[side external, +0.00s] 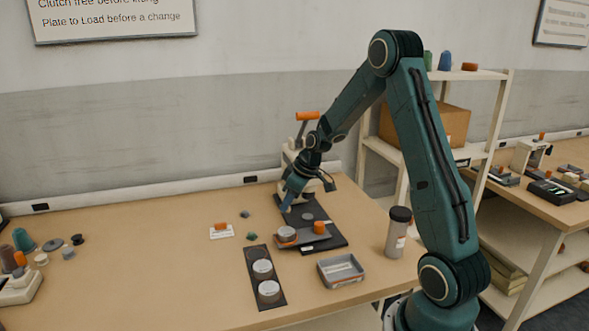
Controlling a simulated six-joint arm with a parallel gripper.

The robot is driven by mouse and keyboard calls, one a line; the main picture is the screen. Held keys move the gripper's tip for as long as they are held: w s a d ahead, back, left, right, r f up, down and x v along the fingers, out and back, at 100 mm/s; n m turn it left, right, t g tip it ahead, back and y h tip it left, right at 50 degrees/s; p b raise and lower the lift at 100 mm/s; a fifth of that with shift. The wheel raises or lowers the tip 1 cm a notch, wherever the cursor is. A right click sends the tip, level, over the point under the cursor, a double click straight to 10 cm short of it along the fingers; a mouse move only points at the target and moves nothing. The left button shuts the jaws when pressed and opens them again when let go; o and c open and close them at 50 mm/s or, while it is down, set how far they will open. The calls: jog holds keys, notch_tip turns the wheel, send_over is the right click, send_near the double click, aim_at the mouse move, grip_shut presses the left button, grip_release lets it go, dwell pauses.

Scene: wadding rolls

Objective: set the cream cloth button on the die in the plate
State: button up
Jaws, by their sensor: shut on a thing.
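My gripper (286,207) points down over the left edge of the dark base of the press. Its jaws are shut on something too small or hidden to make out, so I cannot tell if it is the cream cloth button. A grey plate (305,239) lies across the front of the base, with a round pale-topped die (287,233) at its left and an orange knob (320,227) at its right. The gripper is above and behind the die, apart from it. Two pale round pieces (262,268) (268,290) sit in a dark strip holder in front.
The press (307,165) with its orange handle stands behind my gripper. A grey tray (340,271) and a dark-capped bottle (398,232) are to the right. A white card with an orange piece (221,230) and small green bits (245,214) lie left. The table's left middle is clear.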

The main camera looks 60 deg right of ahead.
jog(key=shift+s+a, duration=0.1)
jog(key=shift+s, duration=0.1)
jog(key=shift+f, duration=0.3)
jog(key=shift+f, duration=2.15)
jog(key=shift+f, duration=0.9)
dwell(0.5)
jog(key=o, duration=1.5)
jog(key=shift+r, duration=0.1)
